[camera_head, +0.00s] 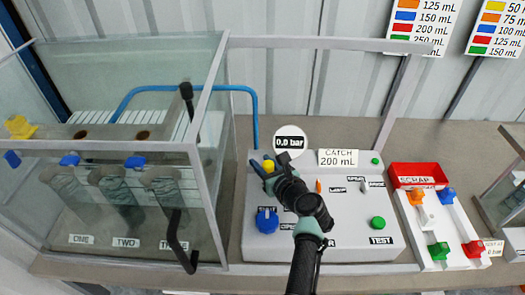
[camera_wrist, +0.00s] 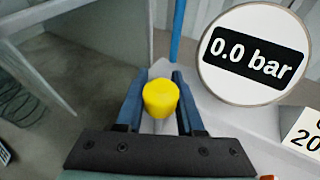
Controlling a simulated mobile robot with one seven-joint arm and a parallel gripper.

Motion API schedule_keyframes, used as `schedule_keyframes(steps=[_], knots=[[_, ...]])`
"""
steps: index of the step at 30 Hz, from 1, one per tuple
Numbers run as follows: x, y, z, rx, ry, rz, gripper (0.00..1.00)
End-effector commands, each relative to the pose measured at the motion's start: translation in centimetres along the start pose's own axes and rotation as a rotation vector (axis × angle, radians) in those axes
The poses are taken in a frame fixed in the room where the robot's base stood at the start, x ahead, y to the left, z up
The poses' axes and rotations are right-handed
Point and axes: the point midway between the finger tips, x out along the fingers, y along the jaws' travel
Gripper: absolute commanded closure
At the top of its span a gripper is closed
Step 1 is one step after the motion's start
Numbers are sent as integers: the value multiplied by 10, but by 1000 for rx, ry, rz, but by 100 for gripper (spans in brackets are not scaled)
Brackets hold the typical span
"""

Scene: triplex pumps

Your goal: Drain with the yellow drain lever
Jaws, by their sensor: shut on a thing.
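The yellow drain lever shows its round yellow knob (camera_wrist: 160,98) between my two blue fingers in the wrist view. In the head view the knob (camera_head: 268,166) is small, at the back left of the white control panel (camera_head: 340,245). My gripper (camera_head: 263,168) reaches over the panel and is shut on the lever. The lever's shaft is hidden below the knob. The round gauge (camera_head: 290,141) behind the gripper reads 0.0 bar, and it also shows large in the wrist view (camera_wrist: 254,54).
A clear-walled tank (camera_head: 120,185) with chambers labelled ONE, TWO and THREE stands left. A blue knob (camera_head: 267,220), a green TEST button (camera_head: 378,223) and a CATCH 200 mL sign (camera_head: 338,158) are on the panel. A red SCRAP tray (camera_head: 418,172) and colored parts lie right.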

Motion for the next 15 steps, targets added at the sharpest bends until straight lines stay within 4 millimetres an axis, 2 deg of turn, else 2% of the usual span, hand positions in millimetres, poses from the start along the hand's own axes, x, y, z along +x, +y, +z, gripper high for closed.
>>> schedule_keyframes(steps=[1, 15], knots=[[0, -1, 7, 15, 24, 2, 100], [6, -3, -2, 52, 100, 12, 100]])
